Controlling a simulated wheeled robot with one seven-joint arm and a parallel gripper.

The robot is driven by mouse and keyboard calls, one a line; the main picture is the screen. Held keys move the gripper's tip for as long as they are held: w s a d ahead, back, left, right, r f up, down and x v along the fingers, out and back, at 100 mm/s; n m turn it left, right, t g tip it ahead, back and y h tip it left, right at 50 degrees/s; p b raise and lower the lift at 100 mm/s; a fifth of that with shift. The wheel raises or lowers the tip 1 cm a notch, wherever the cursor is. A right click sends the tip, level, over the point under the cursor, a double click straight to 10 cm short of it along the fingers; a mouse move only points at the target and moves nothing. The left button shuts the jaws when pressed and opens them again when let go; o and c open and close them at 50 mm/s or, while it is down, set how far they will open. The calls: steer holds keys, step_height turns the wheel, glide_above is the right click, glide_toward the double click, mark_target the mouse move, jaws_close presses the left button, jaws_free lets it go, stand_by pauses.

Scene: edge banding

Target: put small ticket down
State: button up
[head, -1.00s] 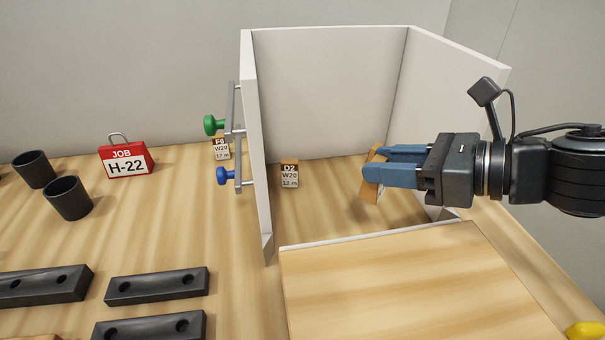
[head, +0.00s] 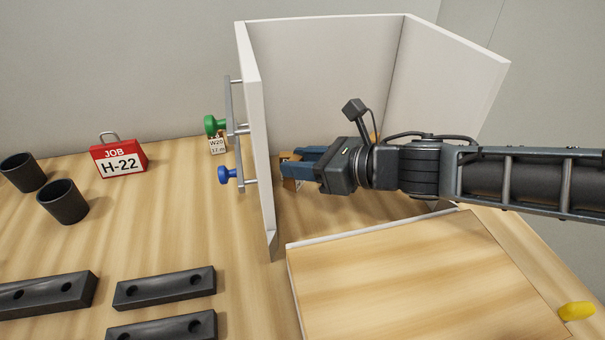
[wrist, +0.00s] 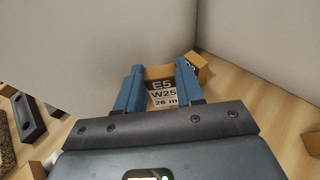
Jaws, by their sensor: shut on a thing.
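My gripper (head: 284,168) is inside the white-walled bay, pointing left toward the left panel. It is shut on a small tan ticket (wrist: 161,86), whose dark-and-white label reads E5, W25, 26 m in the wrist view. In the head view the fingers mostly hide this ticket. I cannot tell whether its base touches the table. Another small tan block (wrist: 198,66) stands just beyond the right finger in the wrist view, close to it. The D2 ticket's label is hidden in the head view.
A raised wooden board (head: 420,280) lies in front. The red H-22 job sign (head: 119,159) stands left.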

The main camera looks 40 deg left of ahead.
steer(key=shift+f+p, duration=0.35)
steer(key=shift+f, duration=1.5)
steer(key=shift+f, duration=0.2)
steer(key=o, duration=1)
steer(key=shift+r, duration=0.15)
steer(key=shift+w+d+r, duration=0.1)
steer(key=shift+d+r, duration=0.05)
steer(key=b+v, duration=0.1)
steer(key=v, duration=1)
steer(key=shift+d+r+b, duration=0.15)
steer(key=shift+d+b, duration=0.2)
steer(key=shift+b, duration=0.05)
